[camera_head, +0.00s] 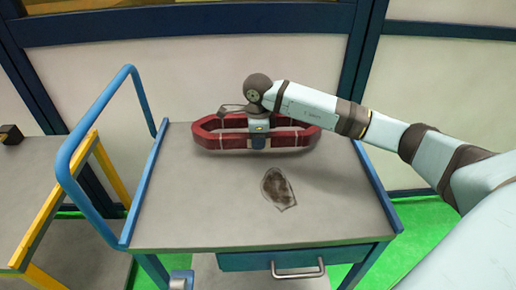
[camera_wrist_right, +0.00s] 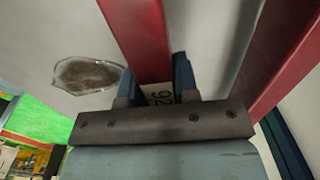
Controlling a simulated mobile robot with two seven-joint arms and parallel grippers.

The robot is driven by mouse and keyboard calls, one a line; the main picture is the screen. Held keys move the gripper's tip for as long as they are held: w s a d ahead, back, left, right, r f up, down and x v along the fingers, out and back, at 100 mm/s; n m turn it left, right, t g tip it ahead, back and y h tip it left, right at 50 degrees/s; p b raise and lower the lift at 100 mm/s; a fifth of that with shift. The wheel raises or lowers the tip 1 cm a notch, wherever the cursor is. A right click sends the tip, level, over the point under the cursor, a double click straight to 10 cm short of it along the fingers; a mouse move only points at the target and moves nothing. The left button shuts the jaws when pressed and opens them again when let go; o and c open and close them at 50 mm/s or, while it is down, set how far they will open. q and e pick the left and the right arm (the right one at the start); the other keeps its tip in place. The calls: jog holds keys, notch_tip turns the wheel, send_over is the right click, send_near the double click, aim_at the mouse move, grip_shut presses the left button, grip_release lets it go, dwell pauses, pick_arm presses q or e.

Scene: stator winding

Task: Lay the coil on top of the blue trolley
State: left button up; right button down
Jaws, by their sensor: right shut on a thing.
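The coil (camera_head: 292,139) is a dark red elongated ring with pale ties, over the back part of the blue trolley's grey top (camera_head: 190,215). My right gripper (camera_head: 258,140) points down and is shut on the near side of the coil, about its middle. In the right wrist view the gripper's blue fingers (camera_wrist_right: 158,85) sit either side of a red bar of the coil (camera_wrist_right: 138,35). I cannot tell for sure whether the coil touches the top. My left gripper is not in view.
A dark brown patch in a clear, irregular outline (camera_head: 278,188) lies on the trolley top in front of the coil. A blue handle rail (camera_head: 72,150) rises at the left. A yellow-edged table (camera_head: 45,225) stands further left. The front of the top is clear.

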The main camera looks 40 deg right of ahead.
aim_at(258, 155)
jog(key=shift+f, duration=1.7)
jog(key=shift+f, duration=0.1)
jog(key=c, duration=0.9)
grip_release()
jog(key=shift+o, duration=0.2)
notch_tip(258, 155, up, 12)
jog(key=shift+r, duration=0.1)
